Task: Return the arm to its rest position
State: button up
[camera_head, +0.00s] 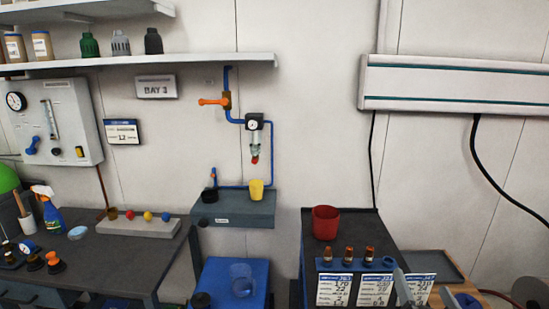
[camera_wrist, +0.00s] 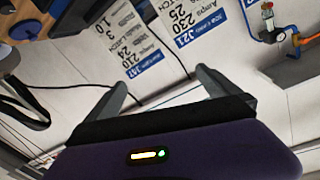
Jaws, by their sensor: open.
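My gripper (camera_wrist: 161,80) is open in the wrist view, with its two dark grey fingers spread apart and nothing between them. In the head view, part of my gripper (camera_head: 404,288) shows at the lower right, in front of the printed cards on the dark cabinet. The rest of my arm is mostly out of that picture. In the wrist view, white printed cards (camera_wrist: 178,38) appear tilted beyond the fingers. I cannot tell how far the fingertips are from them.
A red cup (camera_head: 325,222) stands on the dark cabinet (camera_head: 358,225), behind a blue rack with several small brown-topped bottles. A yellow cup (camera_head: 256,190) sits on a grey wall shelf (camera_head: 235,210). A blue surface (camera_head: 222,277) holds a clear blue cup (camera_head: 241,280). A workbench stands left.

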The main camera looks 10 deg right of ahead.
jog(key=s+a+f+n+y+b, duration=0.2)
jog(key=s+a, duration=0.5)
jog(key=s, duration=0.5)
jog(key=s+a+f+n+g+y+b, duration=0.1)
jog(key=s+a+f, duration=0.4)
jog(key=s, duration=0.7)
jog(key=s+a+f+n+y+b, duration=0.3)
jog(key=s+a, duration=0.6)
jog(key=s, duration=0.3)
jog(key=shift+s+f+n+g, duration=0.4)
jog(key=shift+f+n, duration=0.3)
jog(key=shift+n, duration=0.4)
jog(key=shift+c, duration=0.2)
